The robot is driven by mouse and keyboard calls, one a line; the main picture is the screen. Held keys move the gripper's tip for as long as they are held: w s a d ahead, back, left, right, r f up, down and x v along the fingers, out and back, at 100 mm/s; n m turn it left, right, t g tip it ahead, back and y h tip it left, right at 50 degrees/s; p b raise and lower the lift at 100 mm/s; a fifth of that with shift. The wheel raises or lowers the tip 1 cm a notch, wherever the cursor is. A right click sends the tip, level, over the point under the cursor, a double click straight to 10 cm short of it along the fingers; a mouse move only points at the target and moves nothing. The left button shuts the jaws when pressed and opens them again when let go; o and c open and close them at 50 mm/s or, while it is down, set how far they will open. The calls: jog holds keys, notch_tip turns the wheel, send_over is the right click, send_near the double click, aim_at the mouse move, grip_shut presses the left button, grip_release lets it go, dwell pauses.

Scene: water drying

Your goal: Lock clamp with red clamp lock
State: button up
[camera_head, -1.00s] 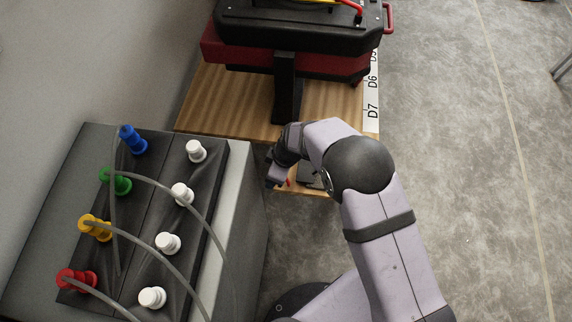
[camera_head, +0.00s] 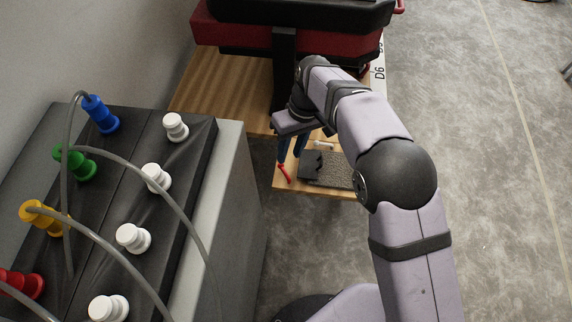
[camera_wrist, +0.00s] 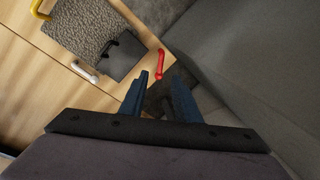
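The red clamp lock (camera_head: 284,173) is a short bar near the front left corner of the wooden table; it also shows in the wrist view (camera_wrist: 160,63). A black clamp-like piece (camera_wrist: 118,55) lies beside it, at the edge of a grey textured plate (camera_wrist: 85,28). The black piece shows in the head view (camera_head: 311,163), but its details are too small to tell. My gripper (camera_wrist: 158,85) has two blue fingers pointing down with a gap between them. The red lock appears just beyond the fingertips, and I see nothing held. Contact cannot be told.
A silver handle (camera_wrist: 84,72) and a yellow handle (camera_wrist: 40,10) lie by the plate. A grey box with a black top (camera_head: 150,215), coloured and white knobs and hoses stands left of the table. A black-and-red case (camera_head: 260,40) stands behind. Floor at right is clear.

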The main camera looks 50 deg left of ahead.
aim_at(285, 170)
jog(key=shift+s+a+f+b, duration=0.1)
jog(key=shift+s+f+b, duration=0.15)
jog(key=shift+f, duration=0.85)
jog(key=shift+s+d+f+b, duration=0.1)
jog(key=shift+s+f, duration=0.1)
jog(key=shift+f, duration=0.85)
jog(key=shift+s+a+f+b, duration=0.1)
jog(key=shift+s+f+b, duration=0.15)
jog(key=shift+f, duration=0.85)
grip_shut()
